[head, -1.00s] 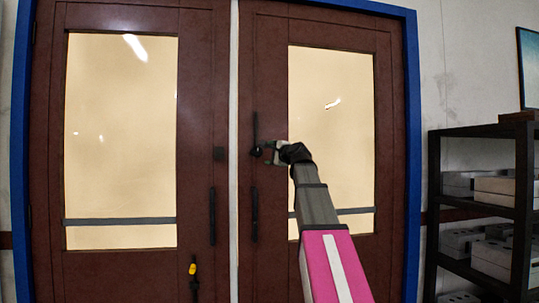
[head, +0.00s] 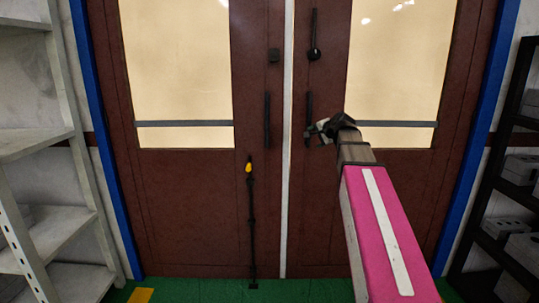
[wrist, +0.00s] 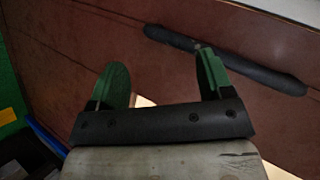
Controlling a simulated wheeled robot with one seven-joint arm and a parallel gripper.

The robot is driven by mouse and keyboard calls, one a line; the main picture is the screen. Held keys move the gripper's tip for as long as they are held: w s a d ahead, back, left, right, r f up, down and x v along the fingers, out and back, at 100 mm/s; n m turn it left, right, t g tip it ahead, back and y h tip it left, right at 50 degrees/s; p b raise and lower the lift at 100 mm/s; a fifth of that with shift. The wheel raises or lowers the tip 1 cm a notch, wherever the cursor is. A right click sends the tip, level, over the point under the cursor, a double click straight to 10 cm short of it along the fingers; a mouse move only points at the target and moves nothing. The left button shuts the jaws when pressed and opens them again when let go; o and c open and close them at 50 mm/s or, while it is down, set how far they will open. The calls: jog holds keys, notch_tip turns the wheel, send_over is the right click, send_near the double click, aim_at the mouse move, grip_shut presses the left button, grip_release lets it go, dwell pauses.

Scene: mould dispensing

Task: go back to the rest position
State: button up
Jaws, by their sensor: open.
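My gripper (head: 318,128) is open at the end of my outstretched arm, in front of the right door (head: 330,210). In the head view it overlaps the black vertical handle (head: 309,104) of that door. In the wrist view its two green fingers stand apart (wrist: 162,74), with nothing seen between them but the brown door surface. The black handle also shows there (wrist: 265,80), passing behind the tip of the right finger. Whether they touch I cannot tell. A black latch (head: 314,53) sits on the right door above the handle.
The left door (head: 190,210) has its own handle (head: 267,120). A thin black pole with a yellow top (head: 250,220) stands before it. A pale shelf (head: 35,140) is at left, a dark shelf (head: 500,185) with boxes at right. Green floor (head: 200,290) shows below.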

jog(key=s+a+f+n+g+h, duration=0.1)
jog(key=s+f+n+g, duration=0.3)
jog(key=f, duration=0.8)
jog(key=s+a+f+n+g+h, duration=0.1)
jog(key=s+f, duration=0.5)
jog(key=f, duration=0.6)
jog(key=s+f+n+g+h, duration=0.3)
jog(key=s+f+n+g, duration=0.2)
jog(key=s+f, duration=1.2)
notch_tip(320, 180, down, 2)
jog(key=shift+s+d+f+g, duration=0.1)
jog(key=shift+s+d+g, duration=0.1)
jog(key=shift+d+g, duration=0.35)
jog(key=shift+a, duration=0.1)
